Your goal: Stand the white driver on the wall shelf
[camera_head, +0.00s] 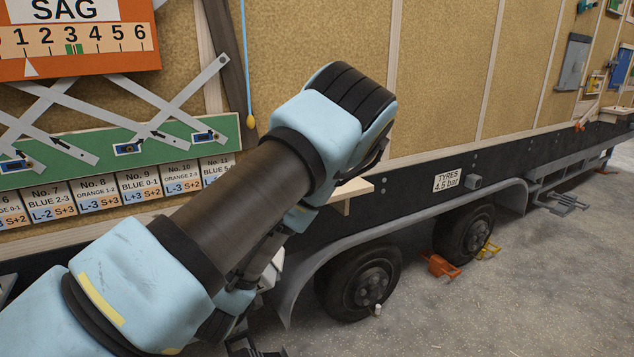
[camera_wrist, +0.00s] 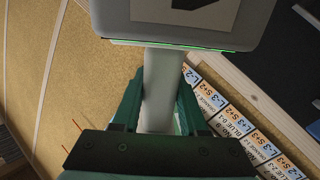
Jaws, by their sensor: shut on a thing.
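The white driver (camera_wrist: 160,95) is in the wrist view, its pale handle upright in the picture between the two green fingers of my gripper (camera_wrist: 161,78). My gripper is shut on that handle. A wider pale block with a dark panel and a thin green edge tops the handle and runs out of the picture. In the head view my arm hides the gripper, and I cannot make out the driver. A small wooden wall shelf (camera_head: 353,190) juts from the trailer side, just right of my arm, which hides its left part. The visible top looks bare.
A row of number labels (camera_head: 95,193) lies under the green board (camera_head: 115,150) on the left. A blue cord with a yellow end (camera_head: 250,121) hangs above my arm. Trailer wheels (camera_head: 365,283) and a fender are below the shelf.

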